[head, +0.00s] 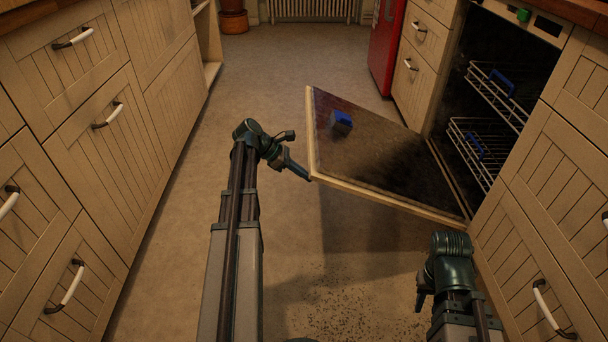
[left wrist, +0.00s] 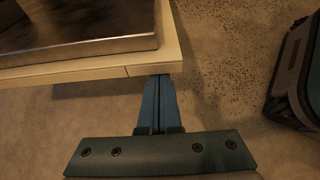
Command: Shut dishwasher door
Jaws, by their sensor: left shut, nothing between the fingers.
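The dishwasher door (head: 385,160) is open on the right side of the aisle. It is swung down from the dishwasher (head: 490,90) and lies tilted above the floor. My left gripper (head: 303,174) is shut and empty, with its fingertips at the outer near corner of the door. In the left wrist view the closed blue fingers (left wrist: 158,103) reach the door's pale edge (left wrist: 110,73) at its corner; I cannot tell whether they press on it. My right gripper (head: 421,298) is low at the right, mostly hidden by its own arm, pointing down.
Two wire racks (head: 490,95) are inside the dishwasher. A blue-topped detergent dispenser (head: 341,122) sits on the door's inner face. Drawers (head: 90,110) line the left side and a red appliance (head: 387,45) stands behind.

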